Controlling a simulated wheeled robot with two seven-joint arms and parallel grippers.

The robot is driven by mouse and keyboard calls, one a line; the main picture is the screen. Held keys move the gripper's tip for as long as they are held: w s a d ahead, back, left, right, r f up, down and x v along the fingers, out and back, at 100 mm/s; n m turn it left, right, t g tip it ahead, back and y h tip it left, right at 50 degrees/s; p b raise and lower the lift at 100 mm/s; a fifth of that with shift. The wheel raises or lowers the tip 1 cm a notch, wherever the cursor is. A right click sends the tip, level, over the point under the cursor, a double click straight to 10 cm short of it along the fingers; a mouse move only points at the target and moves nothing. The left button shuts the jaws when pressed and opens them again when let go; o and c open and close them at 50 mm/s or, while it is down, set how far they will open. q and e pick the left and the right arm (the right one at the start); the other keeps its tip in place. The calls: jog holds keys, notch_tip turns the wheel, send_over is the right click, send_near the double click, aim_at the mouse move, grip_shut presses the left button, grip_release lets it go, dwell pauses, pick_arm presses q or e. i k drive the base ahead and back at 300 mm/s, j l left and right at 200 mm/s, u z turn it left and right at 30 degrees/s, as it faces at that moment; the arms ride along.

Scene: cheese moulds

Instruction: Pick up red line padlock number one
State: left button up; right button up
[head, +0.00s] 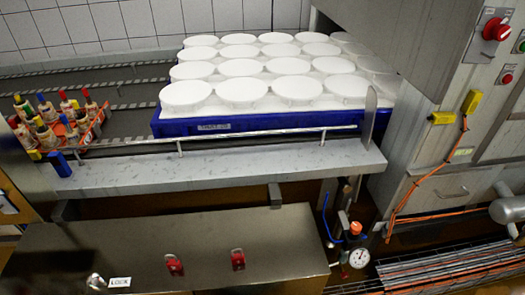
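Two red padlocks are on the brown metal box (120,235) at the bottom of the head view. One red padlock (174,265) is on the left, and the other red padlock (238,259) is a little to its right. Each has a small pale mark that is too small to read, so I cannot tell which is number one. A white label reading "LOCK" (120,282) lies to their left, beside a small silver fitting (96,283). Neither of my grippers shows in this view.
A metal ledge (220,165) runs above the box, with a rail along it. Behind it stands a blue tray (255,124) of white round moulds. An orange rack (95,127) holds several colour-topped pieces at left. A gauge (359,258) and pipes stand right of the box.

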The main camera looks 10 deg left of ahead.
aim_at(236, 259)
jog(key=i+l, duration=0.1)
jog(key=l, duration=1.25)
jog(key=i+l, duration=0.15)
jog(key=l, duration=0.5)
jog(key=u, duration=1.2)
